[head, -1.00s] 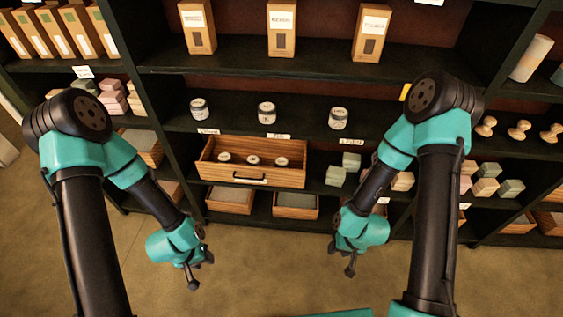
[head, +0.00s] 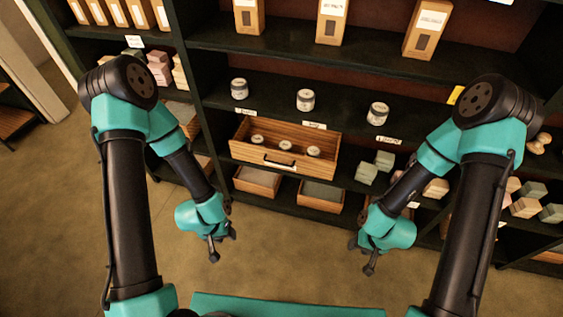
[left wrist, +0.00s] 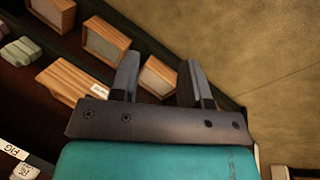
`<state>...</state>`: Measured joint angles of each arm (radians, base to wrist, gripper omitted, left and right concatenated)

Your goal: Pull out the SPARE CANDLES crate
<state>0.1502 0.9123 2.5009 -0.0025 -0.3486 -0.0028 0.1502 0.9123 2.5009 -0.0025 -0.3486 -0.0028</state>
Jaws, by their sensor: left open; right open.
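I cannot read any SPARE CANDLES label. Shallow wooden crates stand on the bottom shelf, one at the left (head: 257,182) and one to its right (head: 320,196). Above them a wooden drawer (head: 285,147) with a dark handle and several small jars inside sticks out. My left gripper (head: 214,250) is open and empty in front of the shelves, low and left of these crates. In the left wrist view a wooden crate (left wrist: 158,78) shows between and beyond the open fingers. My right gripper (head: 367,258) is open and empty, right of the crates.
The dark shelving (head: 270,84) holds jars, boxes and soap blocks. Bare floor (head: 90,240) lies in front and to the left. A pale door frame (head: 40,80) shows at the far left.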

